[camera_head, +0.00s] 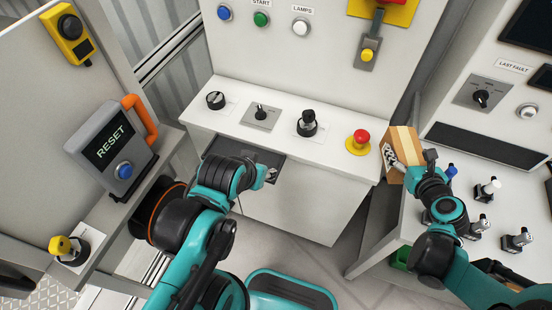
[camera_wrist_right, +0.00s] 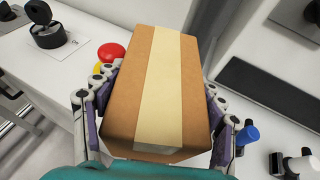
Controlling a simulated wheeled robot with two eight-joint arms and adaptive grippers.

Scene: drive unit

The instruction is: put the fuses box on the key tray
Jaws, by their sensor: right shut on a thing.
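The fuses box (camera_head: 403,142) is a brown carton with a cream tape strip. My right gripper (camera_head: 397,160) is shut on it and holds it at the right end of the console, beside the red button. In the right wrist view the box (camera_wrist_right: 155,85) fills the middle, with fingers of the right gripper (camera_wrist_right: 158,95) along both sides. A dark, shallow tray (camera_head: 232,147), apparently the key tray, juts from the console's front at left. My left gripper (camera_head: 266,174) is at its right part, by a small metallic thing. The left fingers are too hidden to tell their state.
A red mushroom button (camera_head: 358,140) on a yellow base stands just left of the box. The console's white front is clear right of the tray.

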